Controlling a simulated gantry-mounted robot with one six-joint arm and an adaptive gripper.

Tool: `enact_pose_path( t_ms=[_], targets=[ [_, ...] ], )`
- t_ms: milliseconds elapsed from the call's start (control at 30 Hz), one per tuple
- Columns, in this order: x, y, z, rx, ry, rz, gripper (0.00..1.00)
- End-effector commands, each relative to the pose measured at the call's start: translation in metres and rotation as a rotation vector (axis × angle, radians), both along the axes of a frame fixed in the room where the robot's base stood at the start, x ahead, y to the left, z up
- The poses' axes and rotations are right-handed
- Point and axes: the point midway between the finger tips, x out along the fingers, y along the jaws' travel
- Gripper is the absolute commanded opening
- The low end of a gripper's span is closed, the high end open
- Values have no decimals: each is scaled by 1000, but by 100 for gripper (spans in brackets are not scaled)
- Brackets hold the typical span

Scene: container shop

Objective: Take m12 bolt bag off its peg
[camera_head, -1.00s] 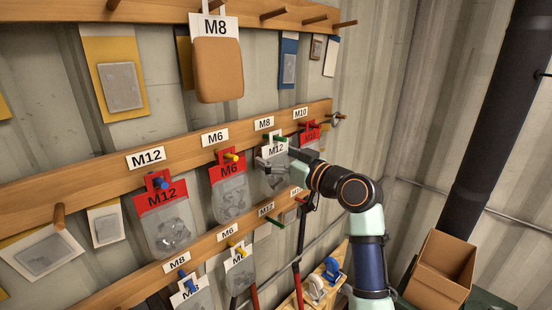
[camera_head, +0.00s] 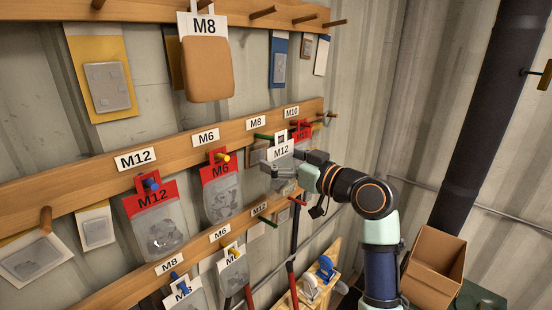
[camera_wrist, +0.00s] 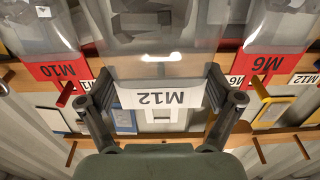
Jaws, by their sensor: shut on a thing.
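The M12 bolt bag with a white header (camera_head: 281,150) is held in my gripper (camera_head: 296,159), below the M8 sign. In the wrist view its header (camera_wrist: 158,97) is upside down between my two fingers (camera_wrist: 160,103), with the clear pouch (camera_wrist: 160,40) above it. The green peg (camera_head: 263,136) shows to the left of the header, and the bag appears clear of its tip. My gripper covers part of the pouch in the head view. Another M12 bag, with a red header (camera_head: 150,200), hangs on a blue peg (camera_head: 151,184).
A red M6 bag (camera_head: 220,180) hangs left of the held bag. A red M10 bag (camera_head: 301,132) is close behind on the right; its header also shows in the wrist view (camera_wrist: 56,70). An open cardboard box (camera_head: 434,268) stands at lower right.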

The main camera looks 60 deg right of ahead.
Motion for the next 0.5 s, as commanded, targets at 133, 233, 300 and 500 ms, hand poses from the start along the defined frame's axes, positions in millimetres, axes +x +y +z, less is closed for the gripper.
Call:
enact_pose_path(
  t_ms=[133, 233, 300, 500],
  targets=[
    [-1, 0, 0, 0, -1, 0, 52],
    [-1, 0, 0, 0, 0, 0, 52],
    [-2, 0, 0, 0, -1, 0, 52],
    [-14, 2, 0, 0, -1, -1, 52]
  ],
)
